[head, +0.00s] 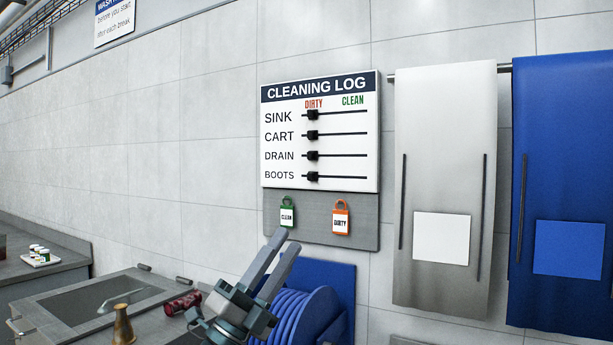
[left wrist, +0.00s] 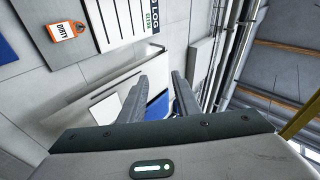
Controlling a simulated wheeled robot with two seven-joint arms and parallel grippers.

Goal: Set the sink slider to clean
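The cleaning log board (head: 320,130) hangs on the tiled wall, with rows SINK, CART, DRAIN and BOOTS. The sink slider (head: 313,115) is a black knob on the top track, at its left end under DIRTY; CLEAN is at the right end. The other knobs also sit at the left. My left gripper (head: 284,242) is below the board, its two grey fingers apart and empty, pointing up toward it. In the left wrist view the fingers (left wrist: 155,95) show a gap, with part of the board (left wrist: 125,20) at the top. My right gripper is not in view.
A green CLEAN tag (head: 287,214) and an orange DIRTY tag (head: 341,218) hang on the grey panel under the log. A blue hose reel (head: 305,315) is behind my left gripper. Grey and blue aprons (head: 445,150) hang at right.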

